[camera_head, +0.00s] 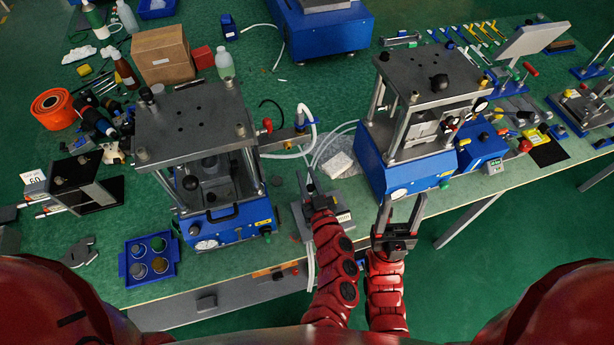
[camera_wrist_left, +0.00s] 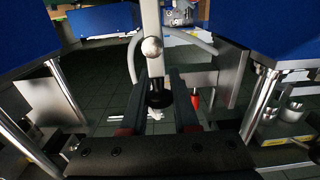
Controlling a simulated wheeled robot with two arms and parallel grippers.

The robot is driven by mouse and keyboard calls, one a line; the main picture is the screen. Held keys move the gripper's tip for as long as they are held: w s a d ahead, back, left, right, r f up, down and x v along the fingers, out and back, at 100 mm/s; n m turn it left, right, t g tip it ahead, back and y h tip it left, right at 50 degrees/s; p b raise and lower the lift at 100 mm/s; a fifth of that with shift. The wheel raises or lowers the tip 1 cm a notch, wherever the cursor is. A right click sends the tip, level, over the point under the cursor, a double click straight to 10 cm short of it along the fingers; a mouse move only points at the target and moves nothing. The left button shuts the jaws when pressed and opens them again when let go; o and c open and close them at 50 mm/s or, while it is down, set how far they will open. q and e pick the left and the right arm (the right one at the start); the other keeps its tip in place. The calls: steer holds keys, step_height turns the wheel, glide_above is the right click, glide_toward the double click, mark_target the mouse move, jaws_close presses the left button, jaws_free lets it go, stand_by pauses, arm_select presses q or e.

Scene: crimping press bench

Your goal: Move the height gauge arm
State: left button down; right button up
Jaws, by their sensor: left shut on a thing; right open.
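The height gauge stands between the two presses at the bench's front edge; its grey base (camera_head: 298,224) is partly covered by my left arm. In the left wrist view its metal arm (camera_wrist_left: 151,20) with a round ball (camera_wrist_left: 152,47) runs down between my fingers. My left gripper (camera_head: 316,196) is over the base; it also shows in the left wrist view (camera_wrist_left: 158,98), shut on the gauge arm around its dark lower part. The exact contact is hard to see. My right gripper (camera_head: 400,208) is open and empty, in front of the right press.
A left press (camera_head: 190,115) and a right press (camera_head: 432,75) stand on either side. A clear bag (camera_head: 338,163) and pale hoses lie behind the gauge. A blue tray (camera_head: 127,272) with several round cups is at the front left. Free floor shows right of my right gripper.

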stand_by(0.3)
arm_select(q)
steer(key=shift+s+d+f+t+b, duration=0.2)
steer(key=shift+s+f+t+b, duration=0.1)
steer(key=shift+b, duration=0.5)
steer(key=s+d+f+t+y+b, duration=0.1)
steer(key=s+t+b, duration=0.4)
steer(key=b, duration=0.8)
steer(key=s+d+f, duration=0.1)
steer(key=s+f, duration=0.1)
steer(key=s, duration=0.1)
steer(key=shift+s+d+f+y, duration=0.15)
steer(key=shift+d+f+y, duration=0.15)
steer(key=shift+f+y, duration=0.1)
steer(key=c, duration=1.6)
jaws_free()
steer(key=shift+s+d, duration=0.1)
steer(key=shift+s, duration=0.15)
steer(key=c, duration=1.4)
jaws_free()
steer(key=shift+s+r, duration=0.15)
steer(key=shift+r, duration=0.05)
steer(key=o, duration=0.7)
steer(key=shift+w+f, duration=0.1)
steer(key=shift+w, duration=0.15)
steer(key=shift+o, duration=0.2)
